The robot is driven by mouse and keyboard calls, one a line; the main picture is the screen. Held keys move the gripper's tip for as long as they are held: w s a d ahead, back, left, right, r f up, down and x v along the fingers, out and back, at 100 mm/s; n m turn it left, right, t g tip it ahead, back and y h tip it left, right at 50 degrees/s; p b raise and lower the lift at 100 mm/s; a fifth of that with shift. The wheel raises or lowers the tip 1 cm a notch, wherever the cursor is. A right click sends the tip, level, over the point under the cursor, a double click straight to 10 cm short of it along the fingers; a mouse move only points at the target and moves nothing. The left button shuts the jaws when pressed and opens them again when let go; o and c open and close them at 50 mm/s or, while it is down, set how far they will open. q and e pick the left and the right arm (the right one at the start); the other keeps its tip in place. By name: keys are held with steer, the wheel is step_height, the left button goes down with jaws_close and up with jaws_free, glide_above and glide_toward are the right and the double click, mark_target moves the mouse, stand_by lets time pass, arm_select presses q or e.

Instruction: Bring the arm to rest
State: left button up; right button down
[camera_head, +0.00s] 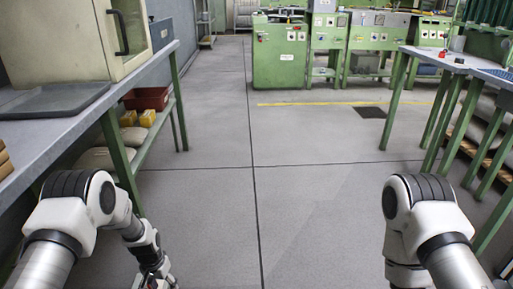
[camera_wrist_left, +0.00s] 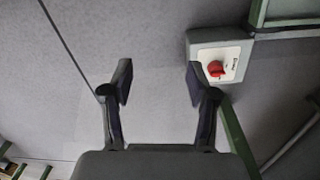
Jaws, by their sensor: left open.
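My left arm (camera_head: 80,205) comes in from the left in the head view, bent downward beside the left workbench. My left gripper (camera_wrist_left: 158,82) is open in the wrist view, its two dark fingers apart with only grey floor showing between them. In the head view it is mostly cut off at the bottom edge. My right arm (camera_head: 425,215) is bent downward at the right of the head view. Its gripper is out of the picture.
A grey workbench (camera_head: 45,135) with green legs stands close on the left. A green-legged table (camera_head: 440,62) stands at the right. Green machines (camera_head: 280,60) are at the back. The middle floor (camera_head: 250,190) is clear. A grey box with a red knob (camera_wrist_left: 216,69) is near the left fingers' view.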

arm_select(q)
steer(key=s+d+r+n+p, duration=0.1)
steer(key=s+r+p, duration=1.4)
steer(key=r+p, duration=0.2)
steer(key=s+d+r+p, duration=0.2)
steer(key=s+r+p, duration=1.4)
steer(key=r, duration=0.4)
steer(key=shift+s+d+n+y+p, duration=0.2)
steer(key=shift+s+n+y+p, duration=0.15)
steer(key=shift+p, duration=0.2)
steer(key=shift+w, duration=0.1)
